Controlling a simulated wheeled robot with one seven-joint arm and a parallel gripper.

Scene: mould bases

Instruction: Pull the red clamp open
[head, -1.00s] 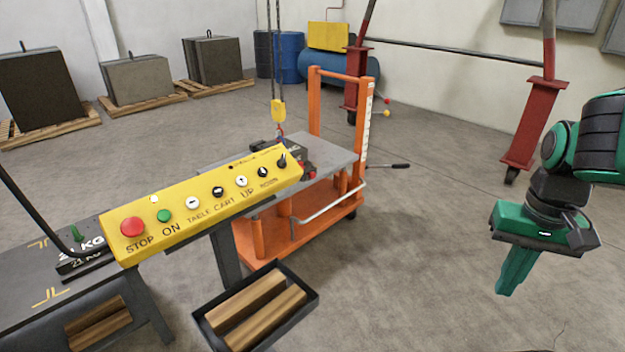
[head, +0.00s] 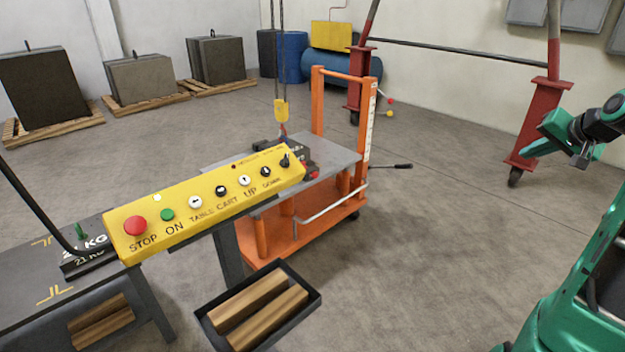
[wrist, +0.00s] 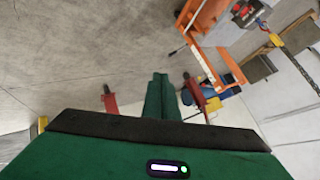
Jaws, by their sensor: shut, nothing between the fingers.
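The orange cart (head: 258,232) has a grey top, and a dark block (head: 291,148) sits on it. Small red parts (head: 312,174) show at the block's right side, near the cart top's edge. They look like the red clamp, but they are too small to tell whether it is open or shut. My gripper (head: 528,152) is up at the right of the head view, well apart from the cart, empty. In the wrist view its green fingers (wrist: 158,85) are together, and the cart (wrist: 208,22) shows upper right.
A yellow control panel (head: 205,202) stands in front of the cart, with a black tray (head: 312,307) of wood below it. A yellow hook block (head: 281,110) hangs over the cart. Red gantry legs (head: 531,125) stand behind. The floor right of the cart is clear.

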